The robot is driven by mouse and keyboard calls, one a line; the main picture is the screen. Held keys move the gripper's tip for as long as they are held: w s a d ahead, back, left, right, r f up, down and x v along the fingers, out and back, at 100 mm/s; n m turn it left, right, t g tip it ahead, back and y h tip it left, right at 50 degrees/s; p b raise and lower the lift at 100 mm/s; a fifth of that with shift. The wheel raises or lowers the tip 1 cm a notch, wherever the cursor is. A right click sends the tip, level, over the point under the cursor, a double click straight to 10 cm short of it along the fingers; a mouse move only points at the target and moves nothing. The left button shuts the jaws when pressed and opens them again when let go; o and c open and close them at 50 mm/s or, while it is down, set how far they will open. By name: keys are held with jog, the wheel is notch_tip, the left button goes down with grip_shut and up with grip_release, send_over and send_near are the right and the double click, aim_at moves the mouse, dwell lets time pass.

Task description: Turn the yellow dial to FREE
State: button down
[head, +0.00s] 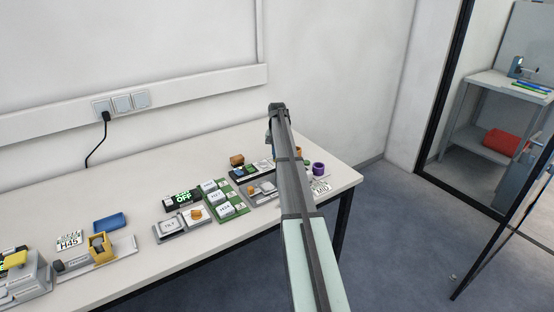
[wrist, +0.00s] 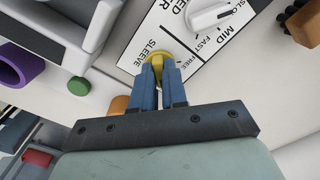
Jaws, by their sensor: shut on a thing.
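The yellow dial (wrist: 158,57) shows in the wrist view, at the edge of a white panel (wrist: 152,38) printed SLEEVE and FREE. My gripper (wrist: 161,72) has its two blue fingers at the dial, one on each side, shut on it. FREE is printed just right of the dial and SLEEVE is on its left. The fingers hide part of the dial, so I cannot tell where it points. In the head view my arm reaches over the right part of the table and hides the panel and dial.
A white knob (wrist: 210,16) marked SLOW, MID and FAST sits close to the dial. A purple ring (wrist: 8,72) and a green round piece (wrist: 52,84) lie to the left. In the head view, several devices stand along the table (head: 150,205); its back strip is clear.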

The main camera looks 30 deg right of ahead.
jog(key=n, duration=0.4)
jog(key=shift+n, duration=0.4)
jog(key=n, duration=0.7)
jog(key=shift+n, duration=0.5)
jog(key=n, duration=0.3)
jog(key=shift+n, duration=0.4)
jog(key=c, duration=1.3)
grip_release()
jog(key=shift+r, duration=0.15)
